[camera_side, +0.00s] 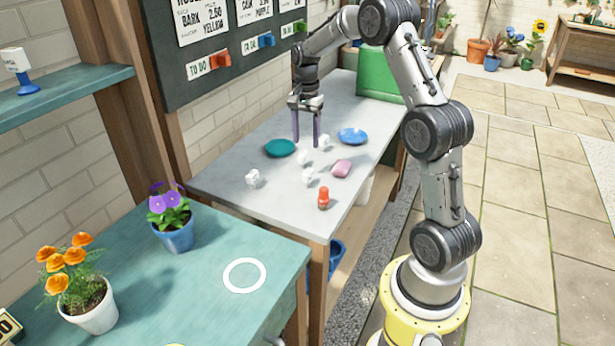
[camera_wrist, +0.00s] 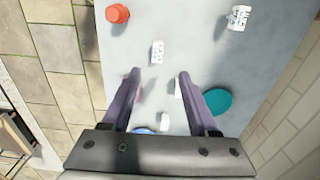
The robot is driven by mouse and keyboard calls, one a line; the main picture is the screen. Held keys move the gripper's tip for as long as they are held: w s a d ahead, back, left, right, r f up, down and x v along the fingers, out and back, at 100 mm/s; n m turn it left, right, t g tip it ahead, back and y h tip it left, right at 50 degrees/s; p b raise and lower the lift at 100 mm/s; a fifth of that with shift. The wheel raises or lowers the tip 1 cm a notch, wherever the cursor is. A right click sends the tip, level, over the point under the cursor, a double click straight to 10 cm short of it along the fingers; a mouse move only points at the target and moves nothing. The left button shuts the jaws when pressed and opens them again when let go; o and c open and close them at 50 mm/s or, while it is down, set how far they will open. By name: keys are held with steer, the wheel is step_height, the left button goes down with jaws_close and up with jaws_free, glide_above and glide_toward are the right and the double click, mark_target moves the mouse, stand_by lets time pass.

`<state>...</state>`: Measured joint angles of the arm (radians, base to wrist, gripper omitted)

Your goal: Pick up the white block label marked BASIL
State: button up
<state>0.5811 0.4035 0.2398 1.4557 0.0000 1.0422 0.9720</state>
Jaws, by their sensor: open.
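Several small white blocks lie on the grey table. In the side view one is at the left (camera_side: 253,178), two are near the middle (camera_side: 303,157) (camera_side: 307,176), and one is right of my fingers (camera_side: 325,141). In the wrist view they show at the top right (camera_wrist: 238,17), ahead of the fingertips (camera_wrist: 158,52), by the right finger (camera_wrist: 177,88) and near the palm (camera_wrist: 164,120). Some carry dark marks too small to read, so I cannot tell which says BASIL. My gripper (camera_side: 306,143) points down, open and empty; its fingers also show in the wrist view (camera_wrist: 160,75).
A teal saucer (camera_side: 280,148), a blue saucer (camera_side: 353,136), a pink object (camera_side: 341,168) and an orange-red object (camera_side: 323,198) share the table. A green box (camera_side: 380,75) stands at the far end. The board (camera_side: 225,45) rises along the back edge.

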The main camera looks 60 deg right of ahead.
mark_target(307, 172)
step_height(307, 172, down, 8)
steer(key=shift+r, duration=0.25)
steer(key=shift+s+f, duration=0.2)
steer(key=shift+f, duration=2.45)
steer(key=shift+c, duration=0.3)
jaws_close()
